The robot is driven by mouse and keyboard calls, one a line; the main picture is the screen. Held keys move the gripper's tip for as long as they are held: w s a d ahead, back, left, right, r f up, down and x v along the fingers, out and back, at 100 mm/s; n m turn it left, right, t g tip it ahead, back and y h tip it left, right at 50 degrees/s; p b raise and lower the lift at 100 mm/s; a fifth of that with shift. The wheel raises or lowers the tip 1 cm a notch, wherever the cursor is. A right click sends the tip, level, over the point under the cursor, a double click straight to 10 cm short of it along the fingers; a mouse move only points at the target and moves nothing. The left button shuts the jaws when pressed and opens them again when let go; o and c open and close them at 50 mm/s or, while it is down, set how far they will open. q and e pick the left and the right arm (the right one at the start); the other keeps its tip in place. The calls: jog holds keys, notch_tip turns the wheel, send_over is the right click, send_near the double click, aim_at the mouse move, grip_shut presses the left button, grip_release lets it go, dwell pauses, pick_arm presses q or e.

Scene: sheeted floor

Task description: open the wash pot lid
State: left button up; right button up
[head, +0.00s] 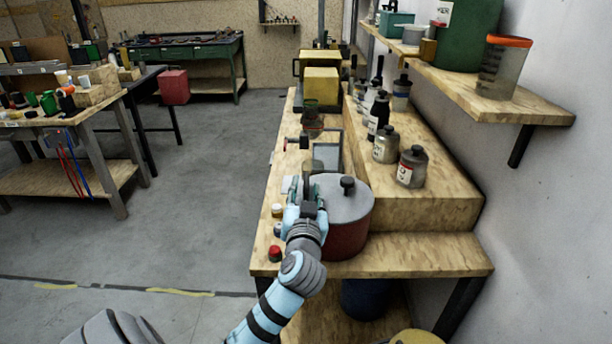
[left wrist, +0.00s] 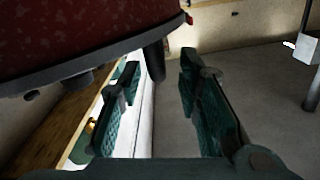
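The wash pot (head: 346,239) is a dark red round pot standing on the wooden bench. Its grey lid (head: 345,206) sits on top, shut, with a black knob (head: 347,186) in the middle. My left gripper (head: 306,187) is at the pot's left side, beside the lid's edge and left of the knob. In the left wrist view the red pot (left wrist: 80,30) fills the upper left, and my left gripper (left wrist: 160,63) has its two green-padded fingers apart. A dark rod-like part (left wrist: 155,62) shows between them; I cannot tell whether they touch it. My right gripper is out of view.
A raised wooden step with dark bottles and grey canisters (head: 411,167) lies right of the pot. A grey tray (head: 327,157) and a red-headed tool (head: 297,142) lie beyond it. A red-topped item (head: 275,254) sits near the front left edge. Open floor lies left.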

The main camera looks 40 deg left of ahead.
aim_at(307, 174)
pick_arm(q)
jog(key=x, duration=0.6)
jog(key=shift+w, duration=0.1)
grip_shut()
